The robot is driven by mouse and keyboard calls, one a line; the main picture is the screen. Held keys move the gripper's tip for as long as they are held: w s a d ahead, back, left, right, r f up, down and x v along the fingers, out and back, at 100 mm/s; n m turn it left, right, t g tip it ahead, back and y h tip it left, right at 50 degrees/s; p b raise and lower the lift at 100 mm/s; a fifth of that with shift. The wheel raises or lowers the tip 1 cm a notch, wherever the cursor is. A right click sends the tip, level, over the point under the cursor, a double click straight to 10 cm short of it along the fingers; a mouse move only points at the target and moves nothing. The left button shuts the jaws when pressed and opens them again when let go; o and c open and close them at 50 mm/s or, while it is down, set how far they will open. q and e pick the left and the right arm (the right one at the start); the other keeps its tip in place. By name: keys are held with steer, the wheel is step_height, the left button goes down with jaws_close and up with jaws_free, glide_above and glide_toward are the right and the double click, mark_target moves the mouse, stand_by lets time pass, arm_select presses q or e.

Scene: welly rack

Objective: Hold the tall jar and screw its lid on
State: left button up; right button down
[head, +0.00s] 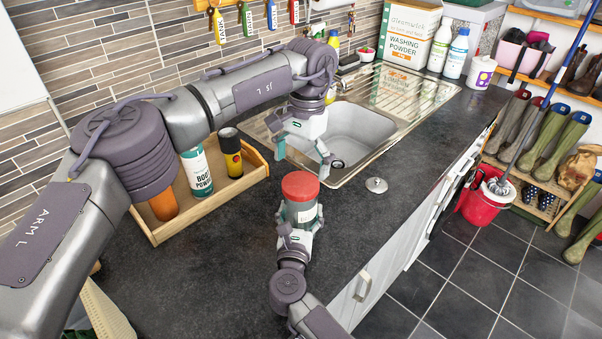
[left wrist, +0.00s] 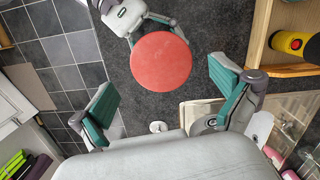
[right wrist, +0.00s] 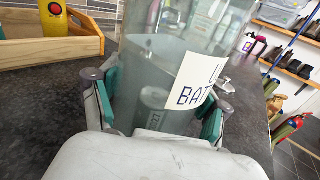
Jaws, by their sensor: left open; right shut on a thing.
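The tall jar (head: 303,213) stands on the dark worktop in front of the sink; it is clear, with a white label that shows large in the right wrist view (right wrist: 200,82). A red lid (head: 300,185) sits over its top; it shows as a red disc in the left wrist view (left wrist: 160,62). I cannot tell how tightly it sits. My right gripper (head: 297,236) is shut around the jar's lower body, with a finger on each side (right wrist: 160,112). My left gripper (head: 303,158) is open and empty, above and beyond the lid, apart from it.
A wooden tray (head: 207,209) with bottles stands left of the jar. The steel sink (head: 352,132) lies behind, and a small metal plug (head: 376,185) lies right of the jar. Washing powder (head: 408,33) and bottles stand at the back. The worktop's front edge is to the right.

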arm_select(q)
steer(key=shift+r, duration=0.35)
